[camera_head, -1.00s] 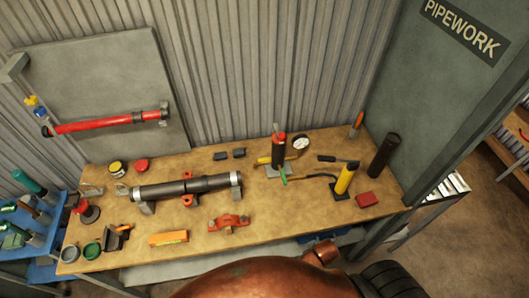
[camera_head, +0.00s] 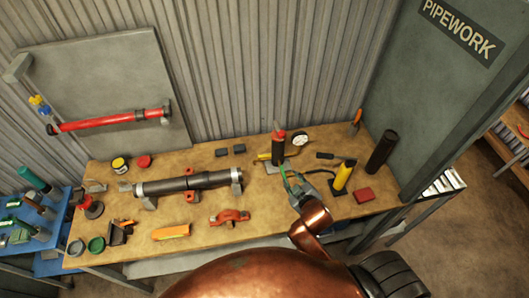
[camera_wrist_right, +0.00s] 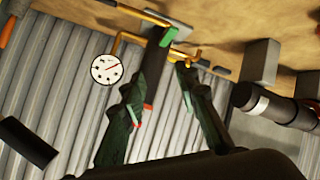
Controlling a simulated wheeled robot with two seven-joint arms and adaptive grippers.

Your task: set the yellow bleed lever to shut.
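A small yellow fitting (camera_wrist_right: 198,60), possibly the bleed lever, shows beside the right fingertip. The gauge (camera_wrist_right: 106,69) hangs on a yellow pipe. The lever's setting is too small to tell. My left gripper is out of view.
A dark pipe (camera_head: 190,184) and an orange clamp (camera_head: 230,217) lie left. Bare bench lies between clamp and red cylinder.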

